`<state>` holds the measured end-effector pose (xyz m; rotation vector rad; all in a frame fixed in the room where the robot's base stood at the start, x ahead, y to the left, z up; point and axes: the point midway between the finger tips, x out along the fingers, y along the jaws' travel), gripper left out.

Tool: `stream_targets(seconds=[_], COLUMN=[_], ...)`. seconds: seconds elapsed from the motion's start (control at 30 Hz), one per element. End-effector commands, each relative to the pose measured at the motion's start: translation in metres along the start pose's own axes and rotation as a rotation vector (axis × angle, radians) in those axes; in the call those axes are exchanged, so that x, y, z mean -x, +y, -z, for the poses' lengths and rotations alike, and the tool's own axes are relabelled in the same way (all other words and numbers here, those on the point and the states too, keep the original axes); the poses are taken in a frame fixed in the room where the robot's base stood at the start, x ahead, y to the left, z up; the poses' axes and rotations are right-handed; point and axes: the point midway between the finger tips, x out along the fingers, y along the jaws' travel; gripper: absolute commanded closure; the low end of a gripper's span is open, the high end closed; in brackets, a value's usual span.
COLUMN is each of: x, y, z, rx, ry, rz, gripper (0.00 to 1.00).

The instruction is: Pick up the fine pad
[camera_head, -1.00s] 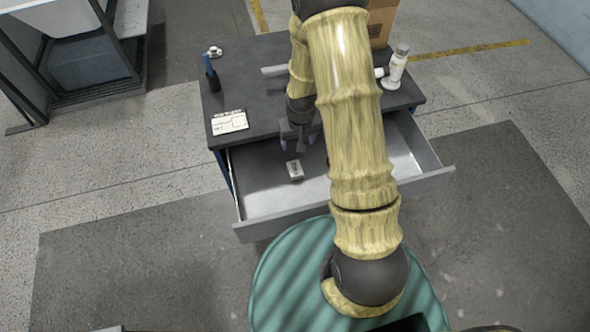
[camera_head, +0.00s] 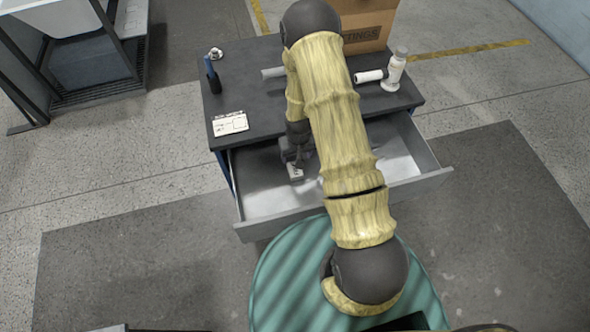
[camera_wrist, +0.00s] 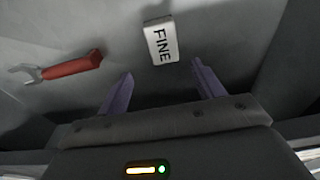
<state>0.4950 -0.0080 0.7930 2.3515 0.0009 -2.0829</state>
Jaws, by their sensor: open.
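The fine pad (camera_wrist: 161,40) is a small whitish block with "FINE" printed on its face. It lies on the floor of the open drawer (camera_head: 265,205), and in the head view the pad (camera_head: 296,174) is partly covered by my gripper (camera_head: 296,165). In the wrist view my gripper (camera_wrist: 160,83) is open and empty, its two purple fingers spread apart. The pad lies just beyond the fingertips, roughly centred between them and slightly tilted. It does not look gripped.
A red-handled wrench (camera_wrist: 65,67) lies in the drawer left of the pad in the wrist view. On the cabinet top stand a white bottle (camera_head: 396,68), a white roll (camera_head: 368,76), a label card (camera_head: 230,123), a blue-and-black item (camera_head: 212,75) and a cardboard box (camera_head: 368,25).

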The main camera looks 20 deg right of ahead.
Motion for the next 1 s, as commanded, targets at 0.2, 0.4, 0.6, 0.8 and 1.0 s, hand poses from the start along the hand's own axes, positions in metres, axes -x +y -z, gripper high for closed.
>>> stream_targets(seconds=[0.2, 0.4, 0.6, 0.8, 1.0], x=[-0.025, -0.03, -0.03, -0.04, -0.062], y=[0.0, 0.0, 0.0, -0.003, -0.008], z=[-0.001, 0.0, -0.001, -0.006, -0.015], rx=[0.0, 0.0, 0.0, 0.0, 0.0], ry=[-0.002, 0.001, 0.0, -0.004, -0.004], rz=[0.0, 0.0, 0.0, 0.0, -0.001], gripper=[0.33, 0.33, 0.33, 0.33, 0.33])
